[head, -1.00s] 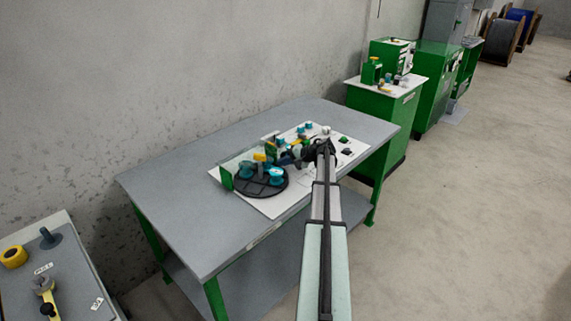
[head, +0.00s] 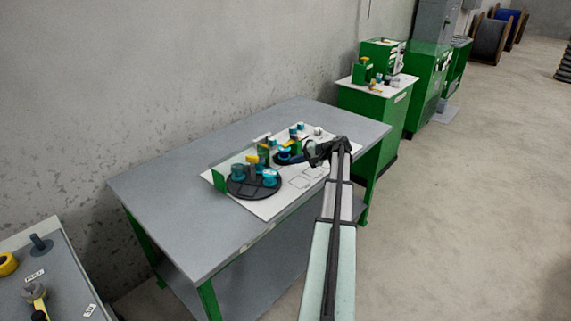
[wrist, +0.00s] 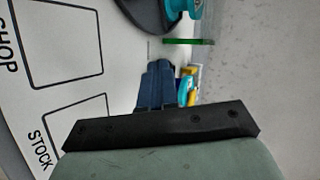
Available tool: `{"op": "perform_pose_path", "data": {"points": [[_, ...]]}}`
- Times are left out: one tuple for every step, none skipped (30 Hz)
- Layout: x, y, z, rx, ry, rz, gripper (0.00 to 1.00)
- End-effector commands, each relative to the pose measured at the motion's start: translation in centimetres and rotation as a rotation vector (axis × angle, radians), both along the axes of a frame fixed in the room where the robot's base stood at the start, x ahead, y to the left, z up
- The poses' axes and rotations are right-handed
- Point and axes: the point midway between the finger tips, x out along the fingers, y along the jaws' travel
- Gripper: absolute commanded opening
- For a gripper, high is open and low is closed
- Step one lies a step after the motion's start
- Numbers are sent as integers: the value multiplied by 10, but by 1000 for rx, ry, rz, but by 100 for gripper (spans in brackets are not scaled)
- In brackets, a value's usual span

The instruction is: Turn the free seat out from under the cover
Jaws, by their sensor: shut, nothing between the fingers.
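A black round turntable (head: 240,190) lies on the white board on the table. Teal round pieces (head: 270,177) stand on it, with a yellow-topped part (head: 252,159) behind them. A green upright panel (head: 219,181), which may be part of the cover, stands at its left edge. Which seat is free is too small to tell. My gripper (head: 308,153) is over the board, right of the turntable and apart from it. In the wrist view its dark blue fingers (wrist: 156,85) are shut and empty. A black disc (wrist: 146,14) with a teal piece (wrist: 180,8) shows beyond them.
The white board (head: 270,208) bears outlined areas, marked SHOP and STOCK in the wrist view. Several small teal parts (head: 295,131) stand at its back. The grey table (head: 180,215) is clear at left. Another bench (head: 30,270) stands at front left; a green cabinet (head: 370,115) stands behind.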

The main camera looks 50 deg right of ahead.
Motion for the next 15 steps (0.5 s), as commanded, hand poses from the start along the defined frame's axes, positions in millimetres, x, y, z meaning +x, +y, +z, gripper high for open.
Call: {"op": "perform_pose_path", "data": {"points": [[-7,-4,5,0,0,-1,0],[-11,-5,7,0,0,0,0],[-15,-7,9,0,0,0,0],[-18,-9,11,0,0,-1,0],[-20,-11,13,0,0,-1,0],[-23,-12,15,0,0,-1,0],[-25,-13,17,0,0,-1,0],[-27,-14,18,0,0,0,0],[-29,-15,19,0,0,1,0],[-30,-15,20,0,0,2,0],[-32,-14,20,1,0,5,0],[-35,-12,21,0,1,16,0],[-38,-9,21,0,1,27,0],[-42,-5,21,0,1,43,0],[-46,-1,21,0,1,63,0]]}}
